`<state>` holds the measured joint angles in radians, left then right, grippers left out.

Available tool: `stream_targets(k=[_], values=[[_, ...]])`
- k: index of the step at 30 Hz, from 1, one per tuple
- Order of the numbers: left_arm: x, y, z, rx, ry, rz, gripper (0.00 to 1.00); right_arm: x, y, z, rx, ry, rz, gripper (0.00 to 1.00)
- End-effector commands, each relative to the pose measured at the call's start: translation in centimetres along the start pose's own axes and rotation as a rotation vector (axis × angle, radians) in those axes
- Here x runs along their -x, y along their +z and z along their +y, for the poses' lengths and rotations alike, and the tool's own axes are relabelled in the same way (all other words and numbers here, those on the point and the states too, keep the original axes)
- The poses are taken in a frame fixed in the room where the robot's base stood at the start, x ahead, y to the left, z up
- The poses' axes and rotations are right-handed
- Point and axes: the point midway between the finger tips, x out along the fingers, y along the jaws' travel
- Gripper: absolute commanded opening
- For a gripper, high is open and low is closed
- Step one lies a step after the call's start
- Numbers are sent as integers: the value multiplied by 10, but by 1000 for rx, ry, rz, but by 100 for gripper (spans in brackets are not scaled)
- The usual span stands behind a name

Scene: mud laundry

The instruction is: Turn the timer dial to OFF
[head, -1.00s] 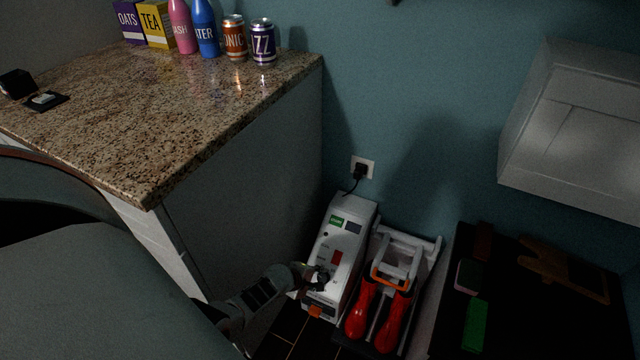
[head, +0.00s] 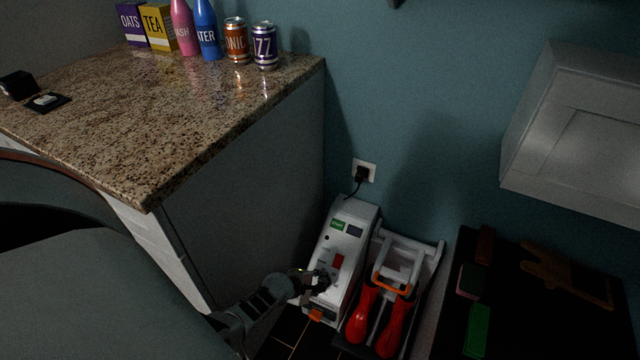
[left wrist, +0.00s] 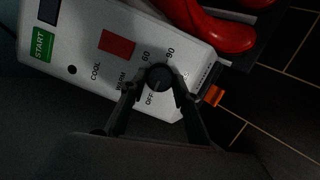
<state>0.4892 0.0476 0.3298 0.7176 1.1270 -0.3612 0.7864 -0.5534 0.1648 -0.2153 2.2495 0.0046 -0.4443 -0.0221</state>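The timer dial (left wrist: 160,78) is a round dark knob on the front panel of a white machine (head: 344,229). In the left wrist view, OFF, WARM, COOL and number markings are printed around the dial. My left gripper (head: 318,281) is at the lower part of this panel. In the left wrist view its two dark fingers (left wrist: 156,84) stand on either side of the dial, closed in around it. The dial's pointer is too dark to read. In the head view the gripper hides the dial. My right gripper is not in view.
A white rack with red boots (head: 362,314) stands close to the machine's right. An orange tab (head: 316,314) is at the machine's lower edge. A granite counter (head: 150,110) with bottles, cans and boxes is at left. A wall outlet (head: 364,170) holds the plug behind.

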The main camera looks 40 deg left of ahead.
Motion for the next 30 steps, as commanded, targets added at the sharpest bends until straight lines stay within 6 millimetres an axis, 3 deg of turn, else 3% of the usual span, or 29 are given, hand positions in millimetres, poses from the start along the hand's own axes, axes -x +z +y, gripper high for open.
stream_targets(k=[17,30], values=[[6,0,-1,-3,0,-3,46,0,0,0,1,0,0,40],[49,2,-1,-1,1,-3,46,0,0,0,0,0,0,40]])
